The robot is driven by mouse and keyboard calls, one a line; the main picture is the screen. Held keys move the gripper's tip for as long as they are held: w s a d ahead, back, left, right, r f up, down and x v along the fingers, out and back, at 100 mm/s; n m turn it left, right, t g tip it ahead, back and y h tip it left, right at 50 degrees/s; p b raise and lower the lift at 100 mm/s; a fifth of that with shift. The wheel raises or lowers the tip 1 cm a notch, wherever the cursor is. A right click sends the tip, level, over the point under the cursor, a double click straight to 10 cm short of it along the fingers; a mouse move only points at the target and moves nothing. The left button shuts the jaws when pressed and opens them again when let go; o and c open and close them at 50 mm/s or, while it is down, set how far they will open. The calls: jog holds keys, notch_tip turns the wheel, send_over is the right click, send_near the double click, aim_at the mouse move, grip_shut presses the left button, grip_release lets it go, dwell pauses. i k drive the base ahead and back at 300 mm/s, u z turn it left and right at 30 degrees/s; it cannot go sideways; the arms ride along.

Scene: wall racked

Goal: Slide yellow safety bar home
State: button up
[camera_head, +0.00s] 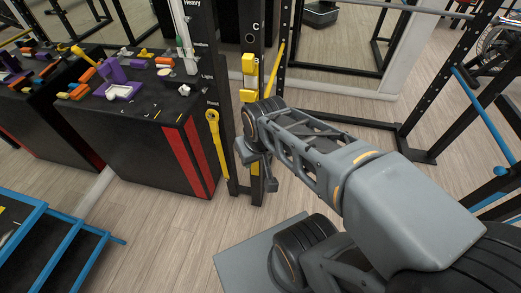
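A black upright post (231,140) stands near the middle, with yellow blocks (249,64) on its upper part. A long yellow bar with a round, holed end (213,118) hangs down just left of the post. Another thin yellow bar (276,72) slants behind the post on the right. I cannot tell which is the safety bar. My gripper (258,168) points down in front of the lower post, right of the hanging bar and apart from it. My wrist and fingers hide part of the post and of the yellow behind it. Whether the fingers hold anything is unclear.
A black box-like bench (150,150) with red stripes and several coloured parts on top stands left. Blue-edged steps (60,235) are at lower left. A rack with a blue bar (480,105) stands right. Wood floor (165,235) is clear between bench and my base.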

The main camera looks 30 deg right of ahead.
aim_at(268, 90)
jog(key=z, duration=1.5)
jog(key=k, duration=0.8)
jog(key=u, duration=1.15)
jog(key=i, duration=0.5)
jog(key=u, duration=0.05)
